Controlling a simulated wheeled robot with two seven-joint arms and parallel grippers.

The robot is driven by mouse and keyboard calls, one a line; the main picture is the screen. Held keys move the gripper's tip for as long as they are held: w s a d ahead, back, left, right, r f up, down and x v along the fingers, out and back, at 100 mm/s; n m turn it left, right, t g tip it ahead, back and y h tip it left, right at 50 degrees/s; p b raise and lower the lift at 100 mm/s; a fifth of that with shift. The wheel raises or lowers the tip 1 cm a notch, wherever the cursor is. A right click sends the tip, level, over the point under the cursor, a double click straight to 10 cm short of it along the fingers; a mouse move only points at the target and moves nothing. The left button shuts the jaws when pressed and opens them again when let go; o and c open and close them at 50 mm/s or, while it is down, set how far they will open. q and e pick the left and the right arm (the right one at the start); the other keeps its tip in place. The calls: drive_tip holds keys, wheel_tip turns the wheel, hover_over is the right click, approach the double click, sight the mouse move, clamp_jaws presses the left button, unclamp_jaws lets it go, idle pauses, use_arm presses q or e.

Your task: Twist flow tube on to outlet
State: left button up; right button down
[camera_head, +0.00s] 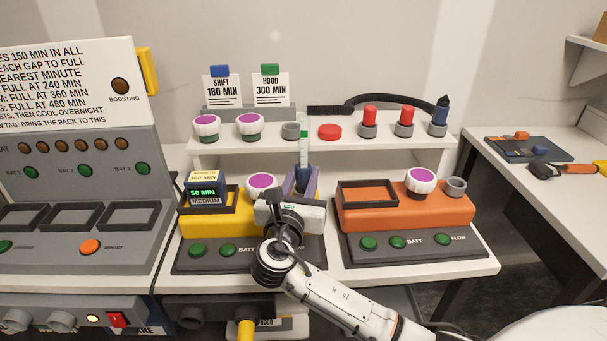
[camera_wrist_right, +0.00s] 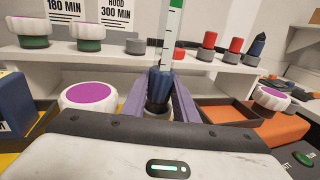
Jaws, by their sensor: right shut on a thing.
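The flow tube (camera_head: 304,132) is a clear upright tube with a scale, a green mark and a dark blue base. My right gripper (camera_head: 301,182) is shut on its blue base, over the yellow unit (camera_head: 225,223). In the right wrist view the blue base (camera_wrist_right: 160,84) stands between the two purple-grey fingers (camera_wrist_right: 157,100). A grey outlet ring (camera_wrist_right: 156,108) shows directly below the base; I cannot tell whether the tube is seated on it. In the head view my gripper hides this outlet. My left gripper is not in view.
A purple-topped knob (camera_head: 262,182) stands close left of the gripper, and a pack (camera_head: 206,190) reading 50 MIN sits farther left. The orange unit (camera_head: 400,212) with its bare outlet (camera_head: 455,186) is to the right. The shelf (camera_head: 365,143) behind holds knobs, red caps and a blue-tipped part.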

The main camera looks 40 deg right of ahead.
drive_tip(key=shift+f, duration=0.5)
